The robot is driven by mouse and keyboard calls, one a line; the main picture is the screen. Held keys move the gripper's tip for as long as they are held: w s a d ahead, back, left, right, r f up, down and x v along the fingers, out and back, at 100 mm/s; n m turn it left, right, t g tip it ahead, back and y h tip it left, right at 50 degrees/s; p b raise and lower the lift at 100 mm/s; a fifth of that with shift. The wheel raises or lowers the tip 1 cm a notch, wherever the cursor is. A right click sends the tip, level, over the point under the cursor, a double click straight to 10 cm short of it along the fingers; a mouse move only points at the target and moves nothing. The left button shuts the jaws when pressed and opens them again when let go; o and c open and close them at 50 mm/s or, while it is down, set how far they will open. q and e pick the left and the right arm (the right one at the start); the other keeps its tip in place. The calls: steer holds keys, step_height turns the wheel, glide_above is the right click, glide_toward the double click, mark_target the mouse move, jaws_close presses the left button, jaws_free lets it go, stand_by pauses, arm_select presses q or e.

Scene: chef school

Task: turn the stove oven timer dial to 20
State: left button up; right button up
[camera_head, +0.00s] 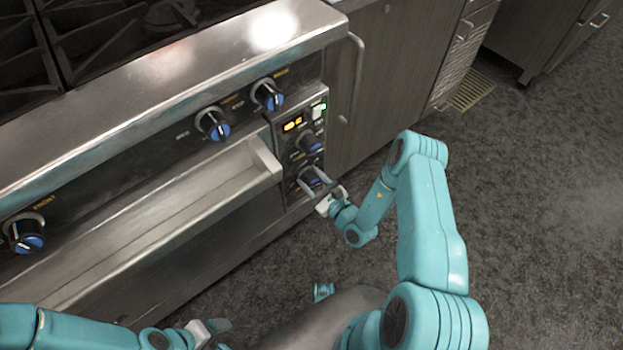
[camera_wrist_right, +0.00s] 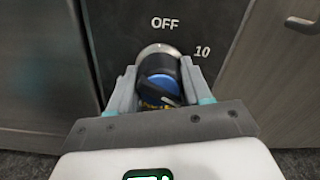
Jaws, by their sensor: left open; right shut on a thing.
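The oven timer dial (camera_wrist_right: 160,80) is a black knob with a blue face on the stove's control panel. In the right wrist view "OFF" is printed above it and "10" to its upper right. My right gripper (camera_wrist_right: 152,92) is shut on the dial, one finger on each side. In the head view the right gripper (camera_head: 322,190) reaches the lowest dial of the panel (camera_head: 291,125) and partly hides it. My left gripper (camera_head: 212,328) is open and empty at the bottom of the head view, away from the stove.
Another dial (camera_head: 308,143) sits just above, under a lit orange display (camera_head: 292,124) and a white switch (camera_head: 318,111). Several blue-faced burner knobs line the stove front. Dark floor (camera_head: 540,190) is clear at right.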

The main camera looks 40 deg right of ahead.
steer(key=o, duration=1.1)
steer(key=shift+c, duration=0.2)
steer(key=s+d+p, duration=0.1)
steer(key=s+p, duration=0.1)
steer(key=s, duration=1.4)
steer(key=shift+s, duration=0.15)
steer(key=shift+d, duration=0.1)
